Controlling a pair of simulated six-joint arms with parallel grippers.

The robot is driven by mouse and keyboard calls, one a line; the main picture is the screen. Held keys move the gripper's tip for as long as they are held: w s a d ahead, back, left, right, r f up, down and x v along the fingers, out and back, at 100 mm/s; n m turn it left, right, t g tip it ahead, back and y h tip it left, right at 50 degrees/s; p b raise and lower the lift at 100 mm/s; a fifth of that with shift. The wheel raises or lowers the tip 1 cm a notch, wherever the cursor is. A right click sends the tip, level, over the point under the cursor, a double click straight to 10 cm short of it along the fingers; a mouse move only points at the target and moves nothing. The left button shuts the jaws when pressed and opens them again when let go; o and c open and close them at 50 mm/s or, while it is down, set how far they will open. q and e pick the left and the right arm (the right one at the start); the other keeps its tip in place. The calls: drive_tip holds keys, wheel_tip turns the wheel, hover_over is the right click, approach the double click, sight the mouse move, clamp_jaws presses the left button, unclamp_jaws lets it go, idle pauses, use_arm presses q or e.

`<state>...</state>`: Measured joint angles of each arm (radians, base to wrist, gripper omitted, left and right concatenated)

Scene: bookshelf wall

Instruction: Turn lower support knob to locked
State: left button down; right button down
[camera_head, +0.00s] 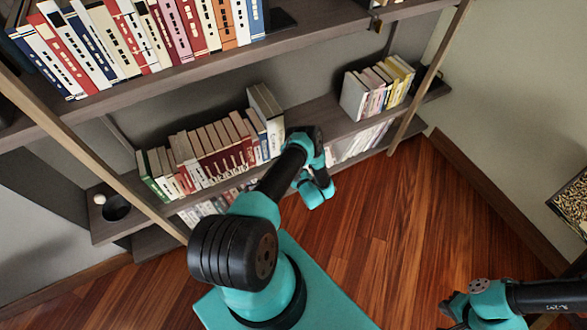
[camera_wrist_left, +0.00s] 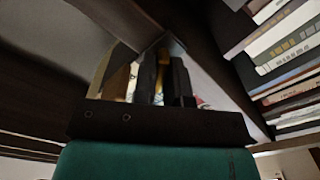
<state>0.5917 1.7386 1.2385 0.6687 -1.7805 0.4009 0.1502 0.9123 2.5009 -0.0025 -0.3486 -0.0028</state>
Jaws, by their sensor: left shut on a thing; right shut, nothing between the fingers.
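In the left wrist view my left gripper (camera_wrist_left: 163,75) is up against the dark underside of shelf boards. Its dark fingers are shut on a small yellow knob-like piece (camera_wrist_left: 162,66), mostly hidden between them. I cannot make out its markings or which way it is turned. In the head view my left arm reaches over the floor to the middle shelf, and its own links hide the fingers and the knob. My right gripper (camera_head: 452,309) is low at the bottom right, over the floor, shut and empty, away from the shelves.
The dark bookshelf (camera_head: 206,73) has slanting wooden uprights. A row of books (camera_head: 212,150) stands close to the left of my left arm, with another group (camera_head: 376,86) to its right. A black cup (camera_head: 116,208) sits at the shelf's left end.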

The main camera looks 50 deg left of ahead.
use_arm(q)
drive_tip(key=m, duration=0.6)
drive_tip(key=shift+m, duration=0.4)
drive_tip(key=c, duration=1.2)
unclamp_jaws()
drive_tip(key=v, duration=1.7)
drive_tip(key=shift+d, duration=0.25)
